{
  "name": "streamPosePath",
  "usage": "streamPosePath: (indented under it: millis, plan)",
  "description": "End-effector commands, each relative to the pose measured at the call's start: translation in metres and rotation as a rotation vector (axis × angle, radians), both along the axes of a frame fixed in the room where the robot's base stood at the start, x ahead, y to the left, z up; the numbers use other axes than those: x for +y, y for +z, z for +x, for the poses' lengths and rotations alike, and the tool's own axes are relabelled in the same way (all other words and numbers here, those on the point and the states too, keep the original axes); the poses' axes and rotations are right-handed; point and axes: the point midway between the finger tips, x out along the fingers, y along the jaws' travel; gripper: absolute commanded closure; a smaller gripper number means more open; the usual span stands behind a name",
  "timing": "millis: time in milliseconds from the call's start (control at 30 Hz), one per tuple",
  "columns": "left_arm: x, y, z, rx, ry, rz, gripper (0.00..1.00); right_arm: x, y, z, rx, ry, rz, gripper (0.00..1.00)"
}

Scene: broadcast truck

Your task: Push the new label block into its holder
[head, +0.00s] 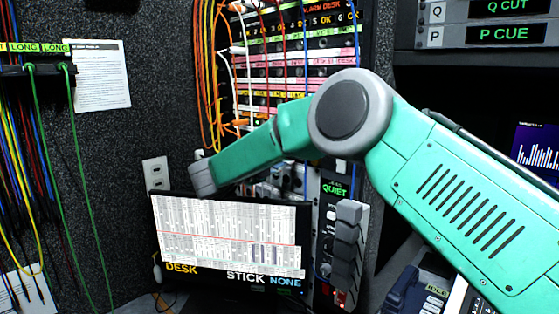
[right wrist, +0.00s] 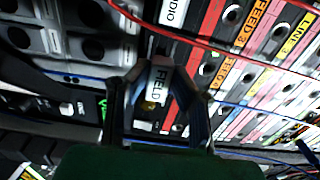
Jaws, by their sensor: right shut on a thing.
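My right gripper (right wrist: 157,110) has its two dark fingers on either side of a white label block (right wrist: 158,82) that reads FIELD, and is shut on it. The block is tilted in the right wrist view, close in front of a dark panel. I cannot tell whether it touches its holder, which I cannot make out clearly. A small yellow patch shows just below the block. In the head view my green right arm crosses from the right. I cannot make out its fingers or the block there. My left gripper is not in view.
A row of grey sockets (right wrist: 65,42) is at upper left. In the head view a monitor (head: 230,235) stands below my forearm, and orange cables (head: 207,75) hang behind.

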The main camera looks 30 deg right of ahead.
Motion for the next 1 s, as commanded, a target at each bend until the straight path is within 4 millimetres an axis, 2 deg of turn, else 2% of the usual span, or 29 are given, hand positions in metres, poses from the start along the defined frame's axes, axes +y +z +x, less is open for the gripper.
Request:
streamPosePath:
  millis: [1000]
  plan:
    - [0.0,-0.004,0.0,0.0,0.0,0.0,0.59,-0.023,0.0,0.008,-0.001,-0.001,0.0,1.0]
